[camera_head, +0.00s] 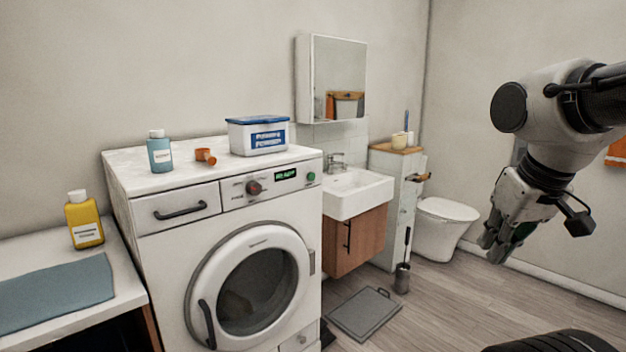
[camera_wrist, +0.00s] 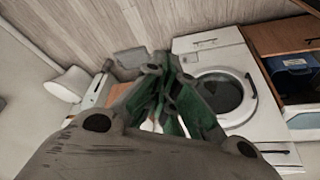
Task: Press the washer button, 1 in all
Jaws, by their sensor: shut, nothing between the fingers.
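The white washer (camera_head: 150,275) stands at the left of the head view, its round door closed. On its upper front panel are a small green round button (camera_head: 310,176), a lit green display (camera_head: 286,174) and a red-centred dial (camera_head: 254,187). My gripper (camera_head: 492,250) hangs at the right, well apart from the washer, fingers pointing down. It is shut and empty. In the wrist view my gripper (camera_wrist: 163,62) has its green-lined fingers together, and the washer (camera_wrist: 240,62) appears beyond it, to the right. I cannot make out the button there.
A blue bottle (camera_head: 160,154), an orange cup (camera_head: 205,156) and a blue-lidded box (camera_head: 257,137) stand on the washer. A counter with a yellow bottle (camera_head: 84,220) is at left. A sink (camera_head: 357,198), toilet (camera_head: 440,225) and floor scale (camera_head: 364,315) lie right of it.

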